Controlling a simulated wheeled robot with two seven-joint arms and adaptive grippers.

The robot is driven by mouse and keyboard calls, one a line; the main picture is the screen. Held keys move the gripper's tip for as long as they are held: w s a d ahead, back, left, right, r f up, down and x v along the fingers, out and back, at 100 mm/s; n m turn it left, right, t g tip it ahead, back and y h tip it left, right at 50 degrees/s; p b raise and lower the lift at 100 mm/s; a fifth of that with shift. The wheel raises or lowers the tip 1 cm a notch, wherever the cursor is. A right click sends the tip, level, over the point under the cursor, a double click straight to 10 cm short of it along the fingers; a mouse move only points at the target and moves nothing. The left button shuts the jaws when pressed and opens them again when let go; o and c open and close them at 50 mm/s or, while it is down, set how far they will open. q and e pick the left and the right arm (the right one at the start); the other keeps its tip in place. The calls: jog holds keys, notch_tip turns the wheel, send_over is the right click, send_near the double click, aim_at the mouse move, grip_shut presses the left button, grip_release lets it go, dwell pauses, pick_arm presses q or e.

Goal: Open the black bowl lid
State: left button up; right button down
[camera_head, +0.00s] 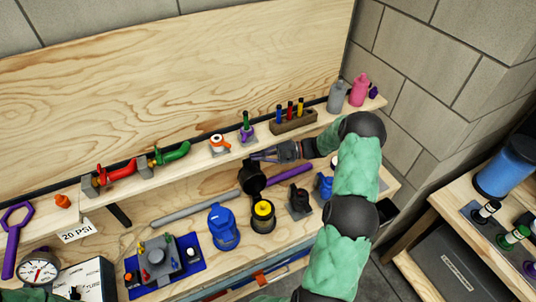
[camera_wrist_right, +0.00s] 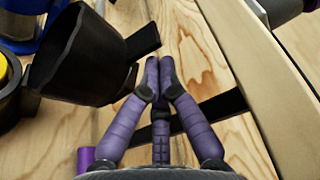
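The black bowl (camera_head: 262,222) stands on the lower bench with a yellow piece inside, its top uncovered. Its black lid (camera_head: 252,180) is tilted up behind it, hollow side visible. In the right wrist view the lid (camera_wrist_right: 75,65) is a large dark cup at upper left, with a flat tab pointing right; part of the bowl (camera_wrist_right: 12,85) shows at the left edge. My right gripper (camera_head: 262,155) is just behind the lid. Its purple fingers (camera_wrist_right: 158,72) are together with nothing between them, beside the tab; contact is unclear. My left gripper is not in view.
A blue filter housing (camera_head: 223,228) stands left of the bowl and a dark housing (camera_head: 299,200) right of it. A purple bar (camera_head: 290,176) lies behind. The upper shelf (camera_head: 200,158) holds valves and a marker block (camera_head: 293,122).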

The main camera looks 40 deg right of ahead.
jog(key=shift+x, duration=1.1)
jog(key=shift+s, duration=0.1)
jog(key=shift+s+r+n+b, duration=0.2)
jog(key=shift+s+n+b, duration=0.2)
jog(key=shift+b, duration=0.2)
jog(key=shift+s+a+r+t, duration=0.1)
jog(key=shift+s+r+t, duration=0.1)
jog(key=shift+r+t, duration=0.1)
